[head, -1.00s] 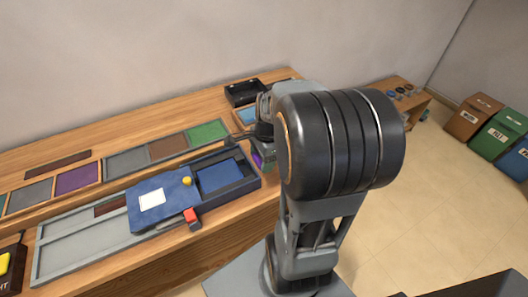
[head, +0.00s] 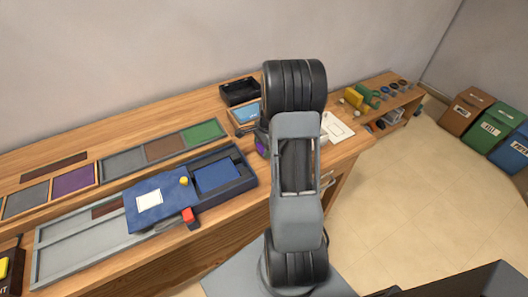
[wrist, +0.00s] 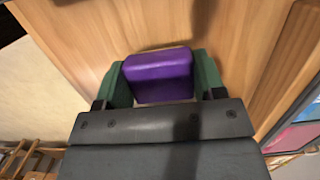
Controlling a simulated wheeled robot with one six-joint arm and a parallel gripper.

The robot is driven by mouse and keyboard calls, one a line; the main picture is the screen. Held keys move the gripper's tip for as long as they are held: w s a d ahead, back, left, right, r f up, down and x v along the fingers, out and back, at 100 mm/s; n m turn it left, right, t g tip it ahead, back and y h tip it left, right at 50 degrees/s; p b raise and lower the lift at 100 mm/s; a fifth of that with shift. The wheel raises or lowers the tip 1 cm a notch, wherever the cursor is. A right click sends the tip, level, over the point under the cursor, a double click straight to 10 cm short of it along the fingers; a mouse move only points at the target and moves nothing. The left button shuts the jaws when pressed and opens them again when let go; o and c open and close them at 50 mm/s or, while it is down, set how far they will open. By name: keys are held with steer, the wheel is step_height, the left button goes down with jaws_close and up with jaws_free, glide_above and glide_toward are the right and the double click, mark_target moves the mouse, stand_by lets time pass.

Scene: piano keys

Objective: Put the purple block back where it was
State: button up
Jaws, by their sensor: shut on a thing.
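The purple block (wrist: 158,75) is between the green fingers of my gripper (wrist: 160,82) in the wrist view, with wood below it. My gripper is shut on it. In the head view a small part of the purple block (head: 261,146) shows at the left edge of my arm, above the right part of the wooden desk (head: 150,118). My arm hides most of my gripper there. Whether the block touches the desk cannot be told.
A row of coloured panels, with a purple panel (head: 75,180) and a green panel (head: 203,132), lies along the desk. In front are a blue sliding cover (head: 160,190), a yellow knob (head: 184,181) and a red block (head: 188,214). A black tray (head: 240,92) stands behind.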

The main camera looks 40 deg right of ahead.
steer(key=shift+f, duration=1.4)
steer(key=shift+f, duration=0.2)
steer(key=o, duration=1)
steer(key=shift+c, duration=0.2)
steer(key=r, duration=0.3)
steer(key=d+r, duration=0.1)
steer(key=r, duration=0.7)
steer(key=shift+s+d+r, duration=0.15)
steer(key=shift+d+r, duration=0.05)
steer(key=shift+d, duration=0.1)
steer(key=s+a+r+n+t+h, duration=0.1)
steer(key=s+a+r+n, duration=0.1)
steer(key=a+r+n, duration=0.3)
steer(key=s+a+r+n, duration=0.1)
steer(key=a+r+n, duration=0.25)
steer(key=a, duration=0.45)
steer(key=s+a+n+t, duration=0.2)
steer(key=s+a+n, duration=0.7)
steer(key=n, duration=0.2)
steer(key=shift+a+r+t+h, duration=0.15)
steer(key=shift+r+t+h, duration=0.15)
steer(key=shift+r+h, duration=0.1)
